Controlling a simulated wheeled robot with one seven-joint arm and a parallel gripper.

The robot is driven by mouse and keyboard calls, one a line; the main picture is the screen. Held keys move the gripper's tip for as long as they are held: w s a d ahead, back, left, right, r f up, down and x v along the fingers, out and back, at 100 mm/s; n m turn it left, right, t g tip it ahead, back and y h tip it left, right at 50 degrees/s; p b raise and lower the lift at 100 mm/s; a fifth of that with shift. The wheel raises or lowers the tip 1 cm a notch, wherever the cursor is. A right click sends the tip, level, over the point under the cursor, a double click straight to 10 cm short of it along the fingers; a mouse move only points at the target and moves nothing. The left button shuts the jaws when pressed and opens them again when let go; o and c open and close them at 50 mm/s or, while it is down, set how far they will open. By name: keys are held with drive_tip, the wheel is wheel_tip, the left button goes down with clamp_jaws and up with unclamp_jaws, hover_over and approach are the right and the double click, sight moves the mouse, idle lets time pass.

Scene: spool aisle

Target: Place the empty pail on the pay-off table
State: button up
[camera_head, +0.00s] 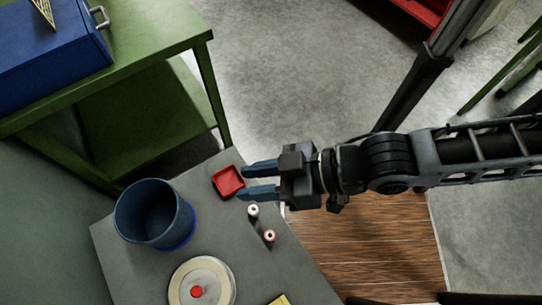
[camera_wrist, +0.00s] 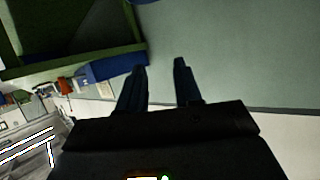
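The blue pail (camera_head: 150,213) stands upright on a grey table (camera_head: 125,275) in the head view, and its visible inside is empty. A blue rim or disc shows at its lower right. My gripper (camera_head: 242,180) is open with nothing between its fingers. In the head view it appears over the table's far right edge, near a red tray and to the right of the pail, apart from it. The two blue fingers show spread in the wrist view (camera_wrist: 160,80). The pail is not clearly seen there. Which table is the pay-off table, I cannot tell.
On the grey table are a red tray (camera_head: 229,181), two small spools (camera_head: 253,211), a large pale spool (camera_head: 202,284) with a red centre and a yellow item (camera_head: 279,300). A green bench (camera_head: 150,45) holds a blue toolbox (camera_head: 50,50). Open concrete floor (camera_head: 290,70) lies beyond.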

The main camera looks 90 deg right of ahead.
wheel_tip(320, 180, up, 6)
drive_tip(key=s+n+t, duration=0.1)
drive_tip(key=s+t, duration=0.1)
drive_tip(key=shift+s+d+r+n, duration=0.2)
drive_tip(key=shift+s+r+n, duration=0.05)
drive_tip(key=shift+s+n, duration=0.15)
